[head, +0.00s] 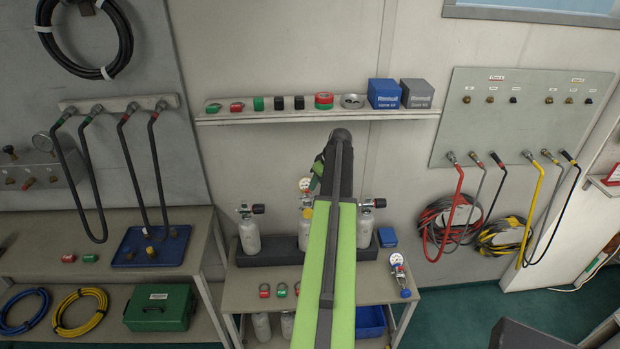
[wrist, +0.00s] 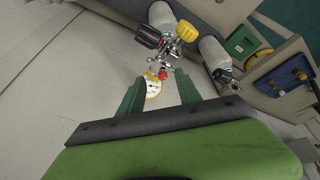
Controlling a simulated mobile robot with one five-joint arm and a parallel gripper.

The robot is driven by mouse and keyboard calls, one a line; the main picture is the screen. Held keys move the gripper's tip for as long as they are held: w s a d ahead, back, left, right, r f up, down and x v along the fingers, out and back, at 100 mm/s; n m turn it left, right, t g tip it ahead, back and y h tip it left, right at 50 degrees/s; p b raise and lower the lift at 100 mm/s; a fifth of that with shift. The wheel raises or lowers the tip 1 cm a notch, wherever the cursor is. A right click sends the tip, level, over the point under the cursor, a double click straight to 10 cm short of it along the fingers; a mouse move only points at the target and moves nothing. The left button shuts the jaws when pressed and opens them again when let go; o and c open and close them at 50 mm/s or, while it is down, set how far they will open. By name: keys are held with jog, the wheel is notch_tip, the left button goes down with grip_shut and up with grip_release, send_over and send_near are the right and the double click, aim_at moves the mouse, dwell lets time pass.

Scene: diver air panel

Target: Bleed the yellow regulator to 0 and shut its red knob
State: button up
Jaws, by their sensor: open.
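The yellow regulator shows in the wrist view as a yellow-rimmed gauge (wrist: 153,87) with a small red knob (wrist: 163,75) beside it. Metal fittings join them to a cylinder valve with a yellow knob (wrist: 186,32) and a black knob (wrist: 147,37). My gripper (wrist: 160,82) is open and empty, its two green fingers on either side of the gauge and red knob. I cannot tell whether the fingers reach their depth. The gauge needle is too small to read. In the head view, a gauge (head: 305,184) shows left of my arm, which hides much of the middle cylinder.
Other cylinders stand at left (head: 249,236) and right (head: 366,226) of the bench. A loose regulator (head: 398,268) lies at the bench's right end. A wall shelf (head: 250,117) with boxes and rolls is above. Hoses hang from the right panel (head: 520,110).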

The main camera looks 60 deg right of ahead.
jog(key=s+a, duration=0.2)
jog(key=s, duration=0.7)
jog(key=shift+f, duration=0.15)
jog(key=shift+d, duration=0.1)
